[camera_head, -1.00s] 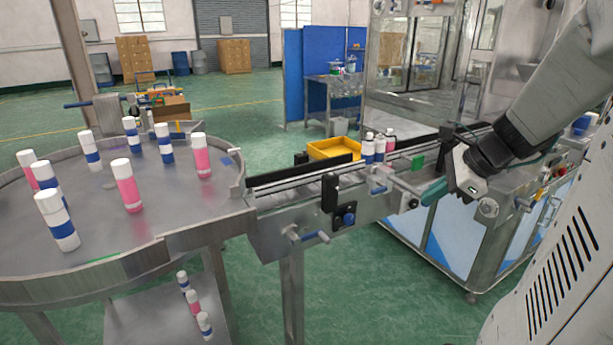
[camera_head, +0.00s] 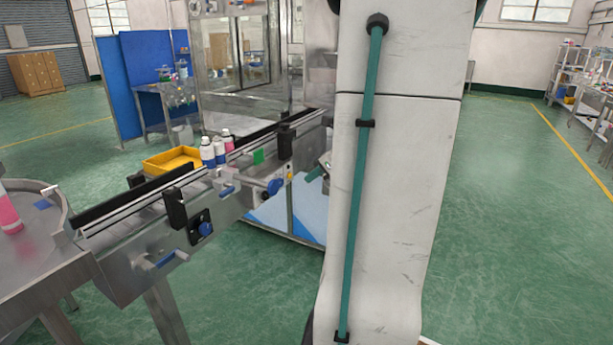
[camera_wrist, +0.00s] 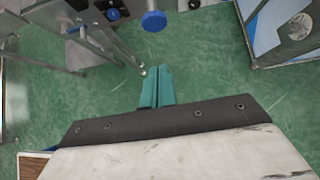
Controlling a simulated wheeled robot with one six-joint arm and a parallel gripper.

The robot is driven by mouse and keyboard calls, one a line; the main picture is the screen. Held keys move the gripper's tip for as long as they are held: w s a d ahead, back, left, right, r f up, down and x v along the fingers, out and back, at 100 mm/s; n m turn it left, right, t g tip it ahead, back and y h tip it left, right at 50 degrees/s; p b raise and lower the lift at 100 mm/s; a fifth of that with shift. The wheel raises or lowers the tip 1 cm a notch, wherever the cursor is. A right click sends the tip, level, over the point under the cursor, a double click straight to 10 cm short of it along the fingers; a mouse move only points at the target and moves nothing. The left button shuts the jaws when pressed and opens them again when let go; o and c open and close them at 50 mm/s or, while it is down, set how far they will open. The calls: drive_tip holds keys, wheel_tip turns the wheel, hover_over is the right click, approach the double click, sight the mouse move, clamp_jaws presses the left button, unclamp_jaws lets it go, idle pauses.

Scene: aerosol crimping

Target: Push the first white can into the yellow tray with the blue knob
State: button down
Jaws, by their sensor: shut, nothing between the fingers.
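The yellow tray (camera_head: 158,165) sits at the far side of the conveyor in the head view and looks empty. A white-capped can with a blue band (camera_head: 207,153) stands upright on the conveyor beside the tray. A similar can (camera_head: 219,152) and a pink one (camera_head: 228,141) stand right behind it. Several blue knobs line the conveyor's near side, one on a black block (camera_head: 205,229). A blue knob (camera_wrist: 153,21) also shows in the wrist view, beyond my gripper (camera_wrist: 157,72). My teal fingers are shut, empty, and apart from that knob. In the head view my arm mostly hides the gripper.
The conveyor (camera_head: 140,237) runs from the round table (camera_head: 35,290) to the machine cabinet. The wrist view shows open green floor below my fingers, with metal legs at left and a cabinet at right.

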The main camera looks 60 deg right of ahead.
drive_tip(key=x, duration=0.3)
drive_tip(key=w+r+x, duration=0.1)
drive_tip(key=x, duration=0.6)
drive_tip(key=shift+w+a+r, duration=0.15)
drive_tip(key=shift+w+r, duration=0.1)
drive_tip(key=shift+w, duration=0.45)
